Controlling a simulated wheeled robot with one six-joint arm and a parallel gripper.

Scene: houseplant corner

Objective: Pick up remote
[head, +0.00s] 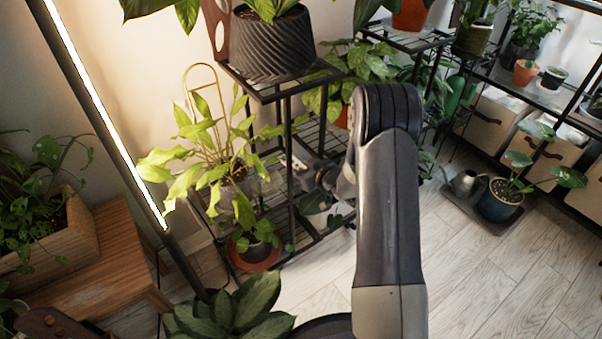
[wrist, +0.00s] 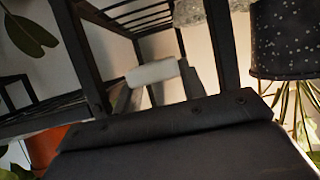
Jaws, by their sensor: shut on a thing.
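My gripper (head: 308,172) reaches in beside the black plant stand in the head view, partly hidden behind my arm. In the wrist view my gripper (wrist: 158,88) is shut on a small white bar, which looks like the remote (wrist: 151,73). The bar lies across the fingertips. Its buttons do not show, and its lower side is hidden by the fingers. In the head view only a small pale piece shows at the fingertips, too small to make out.
The black metal stand (head: 291,150) has posts and wire shelves close around my gripper. A leafy plant (head: 215,165) is just left, and a dark ribbed pot (head: 272,45) stands above. A speckled dark pot (wrist: 285,40) is at right in the wrist view.

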